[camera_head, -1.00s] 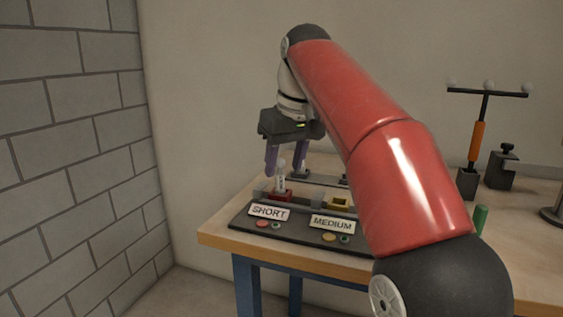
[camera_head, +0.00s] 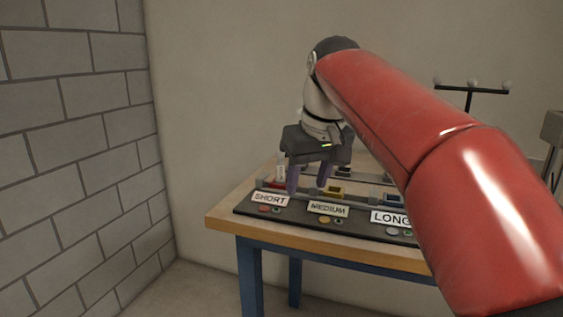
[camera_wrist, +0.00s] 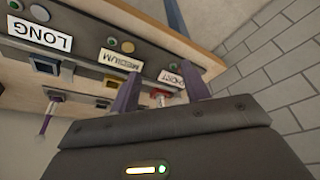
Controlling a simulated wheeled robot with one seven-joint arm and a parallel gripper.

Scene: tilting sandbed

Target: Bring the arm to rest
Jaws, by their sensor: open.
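My gripper (camera_head: 309,182) hangs over the labelled board in the head view, its two purple fingers apart with nothing between them. In the wrist view the open fingers (camera_wrist: 162,97) point toward the board. The board (camera_head: 295,217) is dark and lies on the table, with SHORT (camera_head: 271,199), MEDIUM (camera_head: 328,208) and LONG (camera_head: 391,218) labels. A small white piece (camera_head: 281,172) stands upright at the red holder (camera_head: 275,184) behind SHORT, left of the fingers. The yellow holder (camera_head: 333,190) is behind MEDIUM and the blue holder (camera_head: 394,199) behind LONG.
The wooden table (camera_head: 222,218) has blue legs. A grey brick wall (camera_head: 75,140) stands at the left, and a plain wall is behind the table. A dark stand with a crossbar (camera_head: 471,90) rises at the back right. My red arm hides much of the table's right side.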

